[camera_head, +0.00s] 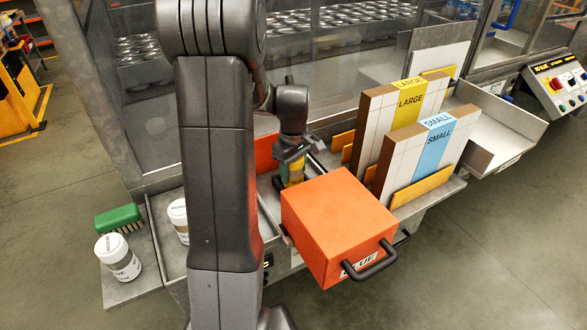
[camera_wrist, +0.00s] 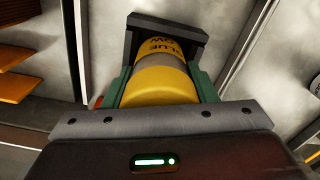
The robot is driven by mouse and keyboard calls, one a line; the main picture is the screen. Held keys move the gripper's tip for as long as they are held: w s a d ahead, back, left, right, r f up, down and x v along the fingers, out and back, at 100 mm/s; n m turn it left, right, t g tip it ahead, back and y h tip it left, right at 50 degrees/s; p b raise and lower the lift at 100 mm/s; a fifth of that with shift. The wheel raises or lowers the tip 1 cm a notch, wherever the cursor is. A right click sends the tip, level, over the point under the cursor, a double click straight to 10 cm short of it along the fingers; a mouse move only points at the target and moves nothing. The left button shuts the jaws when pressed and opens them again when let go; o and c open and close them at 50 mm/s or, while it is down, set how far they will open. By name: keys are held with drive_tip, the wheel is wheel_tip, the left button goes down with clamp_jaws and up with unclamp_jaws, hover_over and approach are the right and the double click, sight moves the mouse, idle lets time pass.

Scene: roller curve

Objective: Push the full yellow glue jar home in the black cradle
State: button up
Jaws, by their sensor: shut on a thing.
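The yellow glue jar (camera_wrist: 165,84) has a grey band and dark lettering. It also shows small in the head view (camera_head: 293,174), behind the orange box. My gripper (camera_wrist: 160,88) is shut on the jar, with a green finger on each side; in the head view my gripper (camera_head: 292,155) is over the jar. The black cradle (camera_wrist: 138,32) shows as a dark bracket around the jar's far end in the wrist view. The jar's far end lies at or inside this bracket; I cannot tell how deep. In the head view the cradle is mostly hidden.
An orange box (camera_head: 325,215) with a black handle stands right in front of the jar. LARGE (camera_head: 408,100) and SMALL (camera_head: 433,140) panels stand to the right. White jars (camera_head: 118,258) and a green brush (camera_head: 118,218) are at left. Glass is behind.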

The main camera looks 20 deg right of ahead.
drive_tip(key=shift+f+b, duration=0.45)
drive_tip(key=shift+f, duration=0.2)
idle(0.8)
drive_tip(key=o, duration=1.7)
drive_tip(key=shift+r, duration=0.2)
drive_tip(key=shift+r+p, duration=3.25)
drive_tip(key=shift+r, duration=1.1)
drive_tip(key=shift+a, duration=0.1)
